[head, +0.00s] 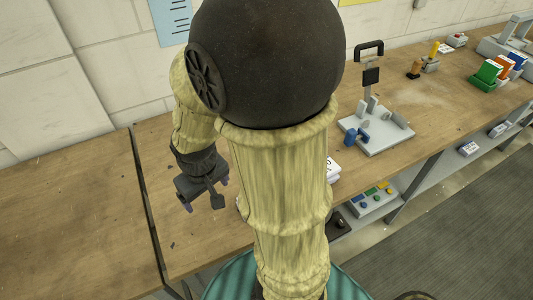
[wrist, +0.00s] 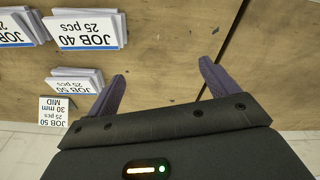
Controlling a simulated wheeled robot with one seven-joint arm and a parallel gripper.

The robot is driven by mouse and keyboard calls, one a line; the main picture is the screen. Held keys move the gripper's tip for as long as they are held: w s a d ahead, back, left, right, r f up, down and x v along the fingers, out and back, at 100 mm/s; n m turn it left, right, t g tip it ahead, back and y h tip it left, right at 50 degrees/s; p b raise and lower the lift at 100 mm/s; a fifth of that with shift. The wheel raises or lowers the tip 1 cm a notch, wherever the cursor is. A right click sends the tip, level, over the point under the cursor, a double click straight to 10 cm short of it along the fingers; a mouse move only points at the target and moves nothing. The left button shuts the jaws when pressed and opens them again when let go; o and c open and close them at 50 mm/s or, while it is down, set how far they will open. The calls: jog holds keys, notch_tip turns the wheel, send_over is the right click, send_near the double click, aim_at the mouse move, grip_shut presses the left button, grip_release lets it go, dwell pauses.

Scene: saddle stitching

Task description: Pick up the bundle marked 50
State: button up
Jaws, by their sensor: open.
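The bundle marked JOB 50, 25 pcs (wrist: 76,83) is a white stack with a blue-edged label, reading upside down at the left of the wrist view. A card reading JOB 50, 30 mm, MID (wrist: 54,112) lies just below it. My gripper (wrist: 160,84) is open and empty over bare wood, with its left finger close to the right end of the bundle; I cannot tell the height gap. In the head view my gripper (head: 203,196) hangs over the bench at the left. My arm hides the JOB 50 bundle in the head view.
A JOB 40 bundle (wrist: 86,30) and another labelled bundle (wrist: 18,28) lie above it in the wrist view. A grey fixture (head: 376,130) stands right of my arm, with coloured blocks (head: 490,72) farther right. The wooden bench (head: 60,220) at left is clear.

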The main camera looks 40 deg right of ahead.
jog(key=w+d+f+n+g+h+b, duration=0.1)
jog(key=w+d+f+n+g+h, duration=0.25)
jog(key=d+f+n, duration=0.2)
jog(key=w+d+f+n+g+h+b, duration=0.2)
jog(key=w+d+n+h+b, duration=0.1)
jog(key=w+d+n+h, duration=0.6)
jog(key=w+d+h, duration=0.2)
jog(key=d+h, duration=0.2)
jog(key=h, duration=0.1)
jog(key=shift+w+d+f, duration=0.15)
jog(key=shift+w+f, duration=0.1)
jog(key=shift+f, duration=0.15)
jog(key=shift+g, duration=0.35)
notch_tip(320, 180, down, 8)
jog(key=shift+p, duration=0.5)
jog(key=shift+s+d, duration=0.2)
jog(key=shift+d, duration=0.4)
jog(key=shift+d, duration=0.1)
